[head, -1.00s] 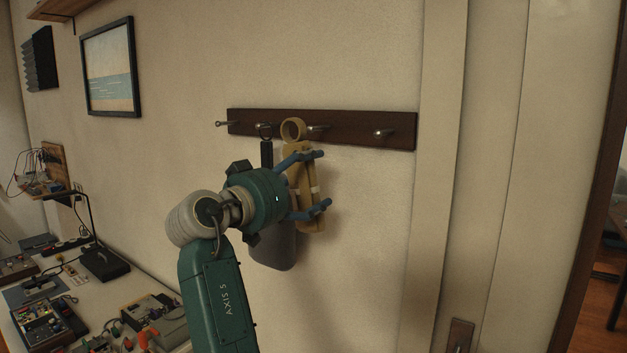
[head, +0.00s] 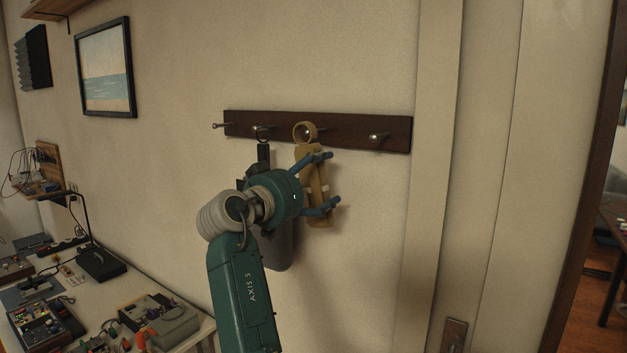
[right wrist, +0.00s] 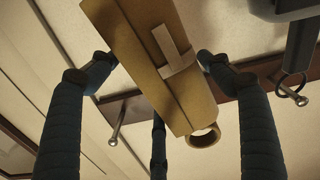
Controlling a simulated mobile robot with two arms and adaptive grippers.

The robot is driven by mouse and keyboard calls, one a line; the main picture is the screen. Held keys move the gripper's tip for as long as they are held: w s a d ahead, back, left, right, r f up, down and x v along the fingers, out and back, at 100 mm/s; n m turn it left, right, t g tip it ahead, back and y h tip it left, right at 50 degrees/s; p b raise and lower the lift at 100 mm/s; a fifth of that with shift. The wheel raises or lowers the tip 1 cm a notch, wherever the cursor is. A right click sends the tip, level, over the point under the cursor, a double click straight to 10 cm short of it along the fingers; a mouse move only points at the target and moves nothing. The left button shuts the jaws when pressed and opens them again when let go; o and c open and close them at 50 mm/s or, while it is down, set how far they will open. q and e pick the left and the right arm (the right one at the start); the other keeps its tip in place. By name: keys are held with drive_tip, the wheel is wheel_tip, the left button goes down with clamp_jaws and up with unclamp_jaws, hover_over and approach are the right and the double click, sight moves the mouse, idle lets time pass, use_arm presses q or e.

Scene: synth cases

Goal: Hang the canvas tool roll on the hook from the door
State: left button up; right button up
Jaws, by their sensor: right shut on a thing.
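The tan canvas tool roll (head: 317,170) hangs upright in my right gripper (head: 329,180), its ring at the top. My right gripper is shut on the roll, also in the right wrist view (right wrist: 152,66). In the head view the ring lines up with a hook (head: 308,132), the second from the door side; I cannot tell whether the ring is around it or only in front. In the right wrist view the roll (right wrist: 140,45) hides that hook. The dark wooden rack (head: 345,132) carries several metal hooks. My left gripper is not in view.
A grey item (head: 281,245) hangs by a ring from the hook left of the roll, close behind my right arm. The hook nearest the door (head: 378,137) is empty, as is the leftmost one (head: 219,126). A cluttered bench (head: 190,334) stands lower left.

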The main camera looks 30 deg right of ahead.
drive_tip(key=shift+p+x, duration=0.35)
drive_tip(key=shift+x, duration=1.2)
use_arm(q)
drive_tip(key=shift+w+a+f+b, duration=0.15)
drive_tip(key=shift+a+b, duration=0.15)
drive_tip(key=shift+b, duration=0.3)
use_arm(e)
drive_tip(key=shift+w+d+f, duration=0.2)
drive_tip(key=shift+d+f, duration=0.3)
drive_tip(key=shift+f, duration=0.1)
drive_tip(key=o, duration=1.4)
drive_tip(key=shift+a, duration=0.15)
drive_tip(key=v, duration=1.1)
drive_tip(key=shift+s+a, duration=0.15)
drive_tip(key=shift+a, duration=0.15)
